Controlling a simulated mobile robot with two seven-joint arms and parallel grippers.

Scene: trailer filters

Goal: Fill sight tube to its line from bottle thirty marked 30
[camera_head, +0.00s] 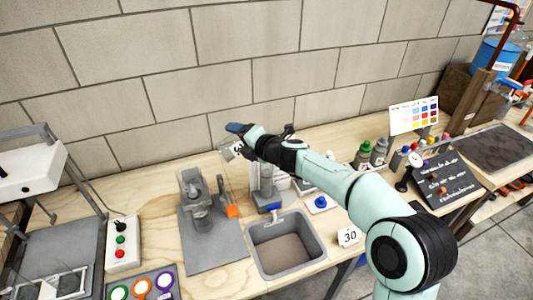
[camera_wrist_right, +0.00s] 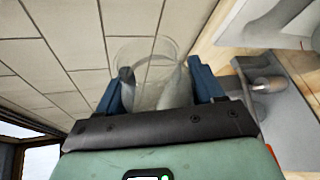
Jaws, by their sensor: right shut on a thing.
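My right gripper (camera_head: 236,142) is raised near the wall, above the grey stand on the bench. It is shut on a clear, see-through vessel (camera_head: 230,152). In the right wrist view the vessel's round rim and wall (camera_wrist_right: 150,75) show between the blue fingers (camera_wrist_right: 165,90); no number on it can be read. A grey stand (camera_head: 195,205) on a grey base is below and left of the gripper, with a thin clear upright and an orange block (camera_head: 232,211) beside it. I cannot tell whether that upright is the sight tube, and no fill line is readable. My left gripper is not in view.
Green-capped and grey-capped bottles (camera_head: 363,157) stand beyond my arm. A control box (camera_head: 123,245) stands left. A colour chart (camera_head: 413,116) stands at the back right.

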